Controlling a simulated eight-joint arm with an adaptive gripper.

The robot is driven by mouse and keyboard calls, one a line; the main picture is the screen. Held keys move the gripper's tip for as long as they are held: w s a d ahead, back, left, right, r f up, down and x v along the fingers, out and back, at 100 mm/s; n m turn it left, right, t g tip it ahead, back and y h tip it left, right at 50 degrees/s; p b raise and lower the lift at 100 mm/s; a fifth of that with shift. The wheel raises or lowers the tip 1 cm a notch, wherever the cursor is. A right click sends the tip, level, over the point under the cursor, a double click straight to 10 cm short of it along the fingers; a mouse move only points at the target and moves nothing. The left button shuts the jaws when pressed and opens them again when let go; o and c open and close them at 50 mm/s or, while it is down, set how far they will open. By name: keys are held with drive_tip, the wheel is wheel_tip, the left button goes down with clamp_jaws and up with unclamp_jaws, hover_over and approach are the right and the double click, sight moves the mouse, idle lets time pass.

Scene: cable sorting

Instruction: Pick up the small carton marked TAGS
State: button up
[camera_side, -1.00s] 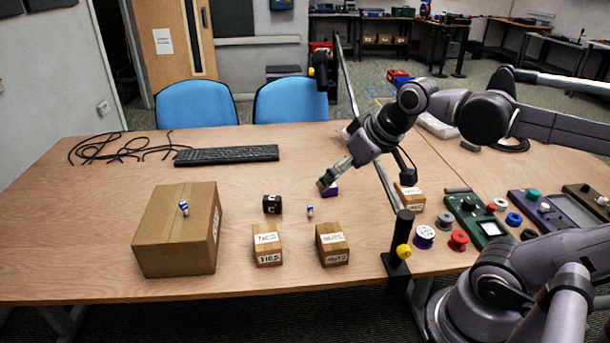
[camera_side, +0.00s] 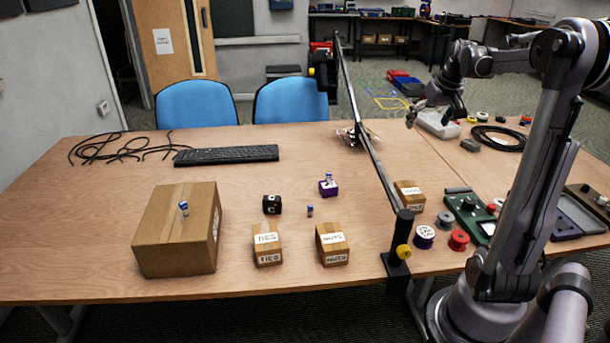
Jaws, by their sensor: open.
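Three small brown cartons stand on the table. The front left one is marked TIES (camera_side: 267,244), and the one to its right appears marked NUTS (camera_side: 332,244). A third small carton (camera_side: 408,195) stands farther right, behind the slanted bar, with its white label too small to read surely. I cannot tell whether it is the TAGS carton. My gripper (camera_side: 426,113) is open and appears empty. It is raised at the back right, well behind and above the cartons, near a pale grey device.
A large carton (camera_side: 175,245) at left bears a small blue-and-white item. A similar item (camera_side: 328,177) stands on a purple block (camera_side: 328,189). A black bar (camera_side: 372,150) on a post (camera_side: 397,260) crosses left of the third carton. Spools (camera_side: 424,237) stand in front.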

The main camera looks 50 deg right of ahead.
drive_tip(key=s+d+f, duration=0.1)
drive_tip(key=d, duration=0.1)
approach(410, 190)
drive_tip(key=shift+a+f, duration=0.1)
drive_tip(key=shift+a, duration=0.2)
drive_tip(key=shift+x, duration=2.65)
drive_tip(key=x, duration=0.4)
drive_tip(key=shift+d, duration=0.4)
drive_tip(key=shift+w+d+f, duration=0.15)
drive_tip(key=shift+f, duration=0.25)
drive_tip(key=shift+f, duration=0.25)
drive_tip(key=c, duration=1.3)
